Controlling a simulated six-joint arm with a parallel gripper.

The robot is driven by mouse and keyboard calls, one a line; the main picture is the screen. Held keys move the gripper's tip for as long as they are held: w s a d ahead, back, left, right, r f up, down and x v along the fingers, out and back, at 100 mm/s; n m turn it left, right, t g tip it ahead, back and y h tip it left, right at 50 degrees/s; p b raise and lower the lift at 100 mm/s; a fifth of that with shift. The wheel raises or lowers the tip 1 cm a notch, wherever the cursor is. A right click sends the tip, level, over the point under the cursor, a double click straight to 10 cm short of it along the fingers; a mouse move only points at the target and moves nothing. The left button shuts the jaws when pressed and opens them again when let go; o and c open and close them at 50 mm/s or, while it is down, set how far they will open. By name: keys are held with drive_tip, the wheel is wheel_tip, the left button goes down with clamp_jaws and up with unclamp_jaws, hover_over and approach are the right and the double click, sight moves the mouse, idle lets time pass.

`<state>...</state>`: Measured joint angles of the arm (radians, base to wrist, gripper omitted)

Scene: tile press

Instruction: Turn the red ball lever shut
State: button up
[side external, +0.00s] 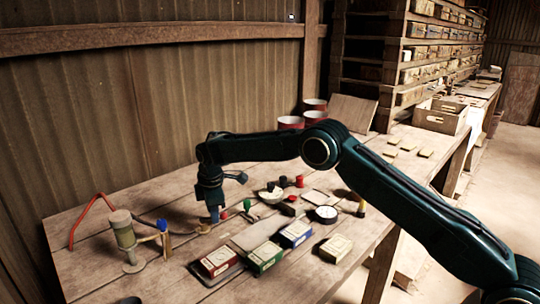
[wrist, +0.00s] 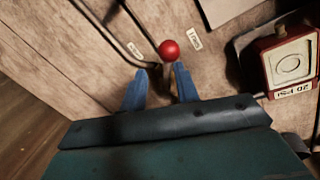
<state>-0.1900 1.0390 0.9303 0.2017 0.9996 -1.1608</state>
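The red ball (wrist: 169,50) of the lever shows in the wrist view just beyond my fingertips. A dark stub below the ball lies at the gap between my two blue fingers. My gripper (wrist: 161,79) is open, with the fingers apart on either side of that gap; I cannot tell whether either touches the lever. Small white labels lie to the left and right of the ball, too small to read surely. In the side view my gripper (side external: 213,216) points down at the table, and the red ball (side external: 224,214) shows close to its right.
A red box (wrist: 290,60) marked 20 PSI stands at right in the wrist view. In the side view, red, green (side external: 265,257), blue and yellow boxes line the front. A press with a red bar (side external: 88,218) stands left.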

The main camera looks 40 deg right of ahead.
drive_tip(key=n, duration=0.1)
drive_tip(key=w+n, duration=0.1)
drive_tip(key=n, duration=0.2)
drive_tip(key=shift+w+d+r+n+y, duration=0.1)
drive_tip(key=shift+w+d+n+y, duration=0.05)
drive_tip(key=shift+d+n+y, duration=0.2)
drive_tip(key=s+r, duration=0.3)
drive_tip(key=r, duration=1.1)
drive_tip(key=s+d+r+m, duration=0.2)
drive_tip(key=s+r+m, duration=0.1)
drive_tip(key=s+r, duration=0.3)
drive_tip(key=s+d+r+m+t, duration=0.1)
drive_tip(key=s+r+m, duration=0.3)
drive_tip(key=s, duration=0.5)
drive_tip(key=shift+d+r+t, duration=0.3)
drive_tip(key=shift+d+r, duration=0.55)
drive_tip(key=shift+r, duration=0.4)
